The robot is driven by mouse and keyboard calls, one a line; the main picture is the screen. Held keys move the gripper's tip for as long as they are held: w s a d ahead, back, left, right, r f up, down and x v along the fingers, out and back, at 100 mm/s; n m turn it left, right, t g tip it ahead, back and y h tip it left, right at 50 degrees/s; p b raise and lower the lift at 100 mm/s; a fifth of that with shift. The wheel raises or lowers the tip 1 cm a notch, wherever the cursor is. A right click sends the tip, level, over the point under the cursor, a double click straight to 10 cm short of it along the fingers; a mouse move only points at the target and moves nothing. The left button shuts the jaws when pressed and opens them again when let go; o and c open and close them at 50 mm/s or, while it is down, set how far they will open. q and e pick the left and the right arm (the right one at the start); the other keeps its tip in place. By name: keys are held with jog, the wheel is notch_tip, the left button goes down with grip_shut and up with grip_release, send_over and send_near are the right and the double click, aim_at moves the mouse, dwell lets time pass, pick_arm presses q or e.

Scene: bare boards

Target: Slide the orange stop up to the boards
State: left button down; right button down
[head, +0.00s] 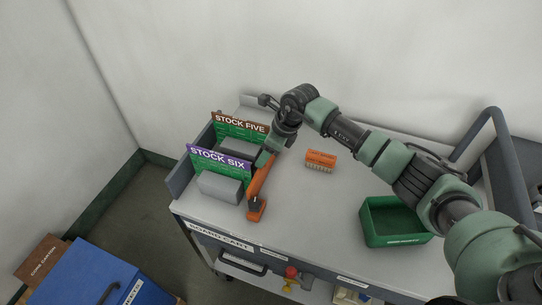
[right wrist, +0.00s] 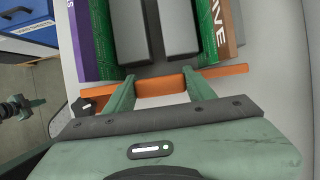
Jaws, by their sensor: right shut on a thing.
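The orange stop (head: 258,186) is a long bar with a dark knob at its near end. It lies on the cart just right of the boards. My right gripper (right wrist: 160,88) is shut on the stop, with orange between its fingers. The green boards, STOCK FIVE (head: 240,124) with a brown edge and STOCK SIX (head: 219,160) with a purple edge, stand upright. In the right wrist view the stop (right wrist: 222,71) runs across near their ends, with a narrow gap at the purple-edged board (right wrist: 83,45). Contact with the brown-edged board (right wrist: 222,28) cannot be told.
Grey blocks (head: 220,187) sit beside the boards. A dark and green part, perhaps my left gripper (right wrist: 36,102), shows at the wrist view's left edge.

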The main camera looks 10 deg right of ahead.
jog(key=shift+a+r, duration=0.1)
jog(key=c, duration=0.7)
grip_release()
jog(key=shift+o, duration=0.9)
jog(key=shift+w, duration=0.1)
jog(key=b+v, duration=0.2)
jog(key=v, duration=0.5)
jog(key=shift+r, duration=0.3)
